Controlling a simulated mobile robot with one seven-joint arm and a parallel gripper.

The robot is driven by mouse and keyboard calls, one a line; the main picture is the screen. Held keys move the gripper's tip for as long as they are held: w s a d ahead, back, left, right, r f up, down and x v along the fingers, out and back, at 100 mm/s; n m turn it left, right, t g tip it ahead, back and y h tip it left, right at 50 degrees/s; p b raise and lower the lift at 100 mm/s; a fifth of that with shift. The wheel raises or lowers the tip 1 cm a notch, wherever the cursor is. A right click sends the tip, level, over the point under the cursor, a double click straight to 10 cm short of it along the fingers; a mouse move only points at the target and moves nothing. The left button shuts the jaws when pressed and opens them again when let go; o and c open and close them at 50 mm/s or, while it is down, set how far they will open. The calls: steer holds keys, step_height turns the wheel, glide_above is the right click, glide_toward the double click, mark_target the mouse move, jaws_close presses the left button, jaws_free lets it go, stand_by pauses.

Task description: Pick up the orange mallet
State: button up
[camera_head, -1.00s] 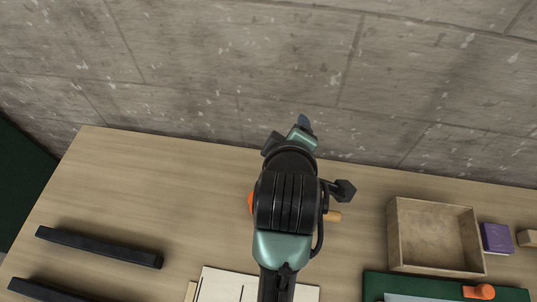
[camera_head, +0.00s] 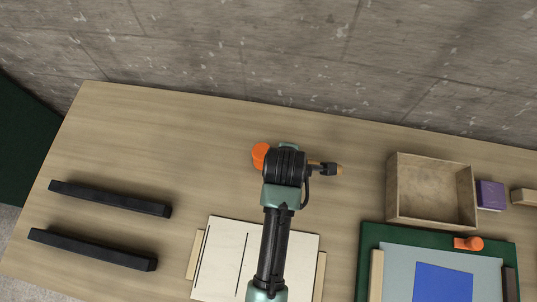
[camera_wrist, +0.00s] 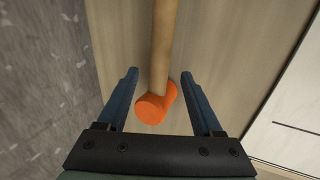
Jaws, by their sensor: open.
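The orange mallet has an orange head (camera_head: 261,156) and a wooden handle. In the head view my arm covers most of it; the head shows at the left of my wrist and a bit of handle at the right. In the wrist view the orange head (camera_wrist: 157,103) lies between my two open fingers, with the handle (camera_wrist: 163,45) running up and away. My gripper (camera_wrist: 158,85) is open, with a gap between each finger and the mallet. In the head view my fingers are hidden under the wrist.
A wooden box (camera_head: 430,192) stands to the right, with a purple block (camera_head: 490,195) beside it. A green tray (camera_head: 370,240) holds an orange piece (camera_head: 469,243) and a blue sheet (camera_head: 443,282). White panels (camera_head: 225,260) lie in front. Two black bars (camera_head: 110,198) lie left. A concrete wall stands behind.

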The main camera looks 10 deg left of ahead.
steer(key=shift+x, duration=2.35)
jaws_close()
